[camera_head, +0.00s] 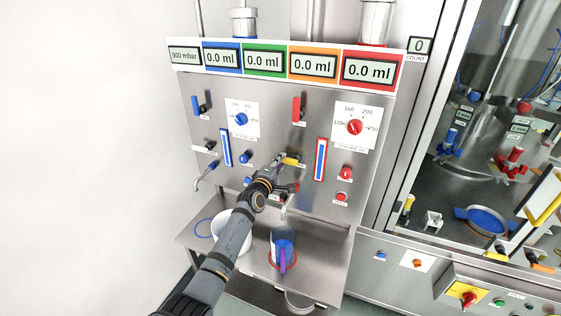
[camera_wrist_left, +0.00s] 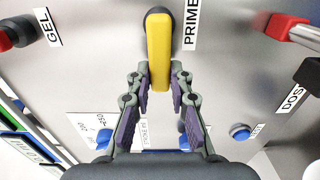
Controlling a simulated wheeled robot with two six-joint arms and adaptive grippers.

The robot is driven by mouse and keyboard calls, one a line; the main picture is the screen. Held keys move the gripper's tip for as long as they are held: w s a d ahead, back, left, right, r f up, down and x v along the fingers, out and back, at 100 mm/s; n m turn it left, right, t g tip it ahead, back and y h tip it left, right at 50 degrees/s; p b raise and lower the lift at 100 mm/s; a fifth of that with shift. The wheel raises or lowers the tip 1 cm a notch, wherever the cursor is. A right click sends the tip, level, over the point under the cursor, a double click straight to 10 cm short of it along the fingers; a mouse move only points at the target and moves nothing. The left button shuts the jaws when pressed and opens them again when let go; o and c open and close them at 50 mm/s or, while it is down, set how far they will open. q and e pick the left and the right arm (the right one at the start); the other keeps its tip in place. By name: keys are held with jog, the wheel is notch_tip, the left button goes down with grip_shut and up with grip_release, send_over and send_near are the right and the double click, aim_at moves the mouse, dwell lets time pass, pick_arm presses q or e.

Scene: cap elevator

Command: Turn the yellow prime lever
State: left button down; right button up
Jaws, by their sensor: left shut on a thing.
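The yellow prime lever (camera_head: 293,162) sits on the steel panel in the middle of the head view. In the left wrist view the yellow lever (camera_wrist_left: 158,48) stands upright beside the PRIME label, its dark pivot end at the top. My left gripper (camera_head: 281,166) is at the lever, its arm reaching up from the bottom of the head view. In the wrist view the fingertips of my left gripper (camera_wrist_left: 160,78) are shut on the lever's lower end, one on each side. My right gripper is not in view.
Red handle (camera_wrist_left: 283,26), GEL knob (camera_wrist_left: 17,32) and blue button (camera_wrist_left: 240,132) surround the lever in the wrist view. Below the panel are a white bucket (camera_head: 218,228) and a blue-purple cup (camera_head: 283,252). A glass-fronted machine stands right.

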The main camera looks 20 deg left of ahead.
pick_arm(q)
jog(key=shift+f, duration=0.1)
dwell(0.3)
jog(key=c, duration=1.2)
grip_release()
jog(key=s, duration=1.2)
jog(key=shift+a, duration=0.2)
